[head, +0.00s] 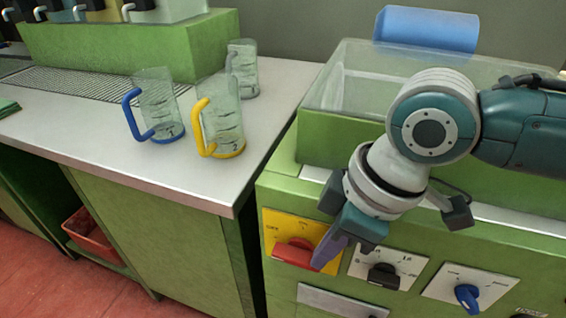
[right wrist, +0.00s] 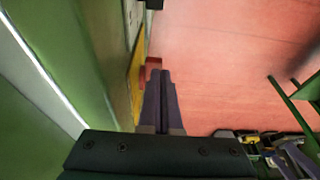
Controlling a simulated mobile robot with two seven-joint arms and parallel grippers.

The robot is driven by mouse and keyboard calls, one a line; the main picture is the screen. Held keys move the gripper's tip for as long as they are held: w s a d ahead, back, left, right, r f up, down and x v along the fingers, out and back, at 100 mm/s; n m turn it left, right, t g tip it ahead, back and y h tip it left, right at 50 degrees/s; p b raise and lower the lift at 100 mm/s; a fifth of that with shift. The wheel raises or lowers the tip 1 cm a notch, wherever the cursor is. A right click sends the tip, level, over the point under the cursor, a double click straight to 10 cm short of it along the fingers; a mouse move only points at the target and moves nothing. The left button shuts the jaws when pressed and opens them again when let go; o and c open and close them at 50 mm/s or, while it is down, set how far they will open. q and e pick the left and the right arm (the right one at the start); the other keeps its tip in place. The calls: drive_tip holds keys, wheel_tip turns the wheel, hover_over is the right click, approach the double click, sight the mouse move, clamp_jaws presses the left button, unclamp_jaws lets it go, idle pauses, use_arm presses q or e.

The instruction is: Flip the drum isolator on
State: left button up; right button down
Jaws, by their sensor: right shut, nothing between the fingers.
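The drum isolator is a red rotary handle (head: 290,252) on a yellow plate (head: 276,224) at the left of the green machine's front panel. The handle lies roughly sideways in the head view. My right gripper (head: 321,262) is shut and empty. Its purple fingertips are at the right end of the red handle; I cannot tell whether they touch it. In the right wrist view the shut fingers (right wrist: 161,76) point towards the red handle (right wrist: 153,63), beside the yellow plate (right wrist: 137,84). My left gripper is not in view.
A black knob (head: 383,276) and a blue knob (head: 467,297) sit on white plates to the right of the isolator. A blue-handled jug (head: 158,108), a yellow-handled jug (head: 222,125) and another clear jug (head: 243,68) stand on the counter (head: 90,135). A red crate (head: 88,232) is below.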

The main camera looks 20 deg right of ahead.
use_arm(q)
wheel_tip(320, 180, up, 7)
drive_tip(key=p, duration=0.7)
use_arm(e)
drive_tip(key=v, duration=1.3)
drive_tip(key=shift+w+a+r, duration=0.15)
drive_tip(key=shift+a+r, duration=0.05)
drive_tip(key=shift+r, duration=0.3)
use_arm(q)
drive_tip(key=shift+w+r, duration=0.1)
use_arm(e)
drive_tip(key=shift+a, duration=0.1)
